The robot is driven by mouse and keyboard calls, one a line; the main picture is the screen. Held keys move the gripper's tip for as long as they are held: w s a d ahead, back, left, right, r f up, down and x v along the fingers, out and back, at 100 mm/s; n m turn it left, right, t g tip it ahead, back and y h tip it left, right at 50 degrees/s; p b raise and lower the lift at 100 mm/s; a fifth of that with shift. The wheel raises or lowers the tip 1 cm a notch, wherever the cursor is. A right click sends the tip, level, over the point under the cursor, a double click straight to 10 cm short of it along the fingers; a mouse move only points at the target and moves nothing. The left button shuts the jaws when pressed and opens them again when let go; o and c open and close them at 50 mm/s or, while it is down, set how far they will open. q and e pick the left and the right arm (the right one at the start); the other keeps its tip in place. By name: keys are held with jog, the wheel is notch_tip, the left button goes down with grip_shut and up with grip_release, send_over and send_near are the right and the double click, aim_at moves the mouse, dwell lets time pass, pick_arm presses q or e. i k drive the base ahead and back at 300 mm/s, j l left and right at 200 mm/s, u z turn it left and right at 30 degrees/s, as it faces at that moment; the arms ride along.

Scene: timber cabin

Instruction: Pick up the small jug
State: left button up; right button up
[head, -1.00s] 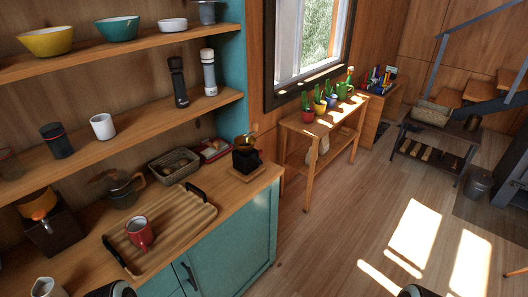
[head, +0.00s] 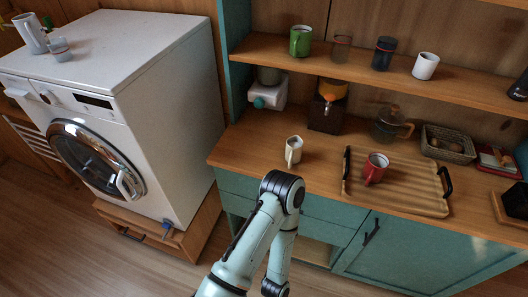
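The small jug (head: 293,150) is cream-white with a handle. It stands upright on the wooden counter (head: 245,150), left of the ribbed tray, in the head view. One of my arms rises from the bottom edge, bends just in front of the jug and runs back down out of the frame. It seems to be my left arm. Its gripper is not in view, and neither is my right gripper. Nothing is seen touching the jug.
A wooden tray (head: 420,195) with a red mug (head: 375,168) lies right of the jug. A coffee grinder (head: 327,106) and glass pot (head: 391,125) stand behind. A shelf (head: 450,85) with cups overhangs the counter. A washing machine (head: 170,60) stands left, with a grey pitcher (head: 30,33) on top.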

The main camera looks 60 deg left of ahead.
aim_at(295, 144)
jog(key=u, duration=1.65)
jog(key=j, duration=0.3)
jog(key=i+j, duration=0.15)
jog(key=j, duration=0.15)
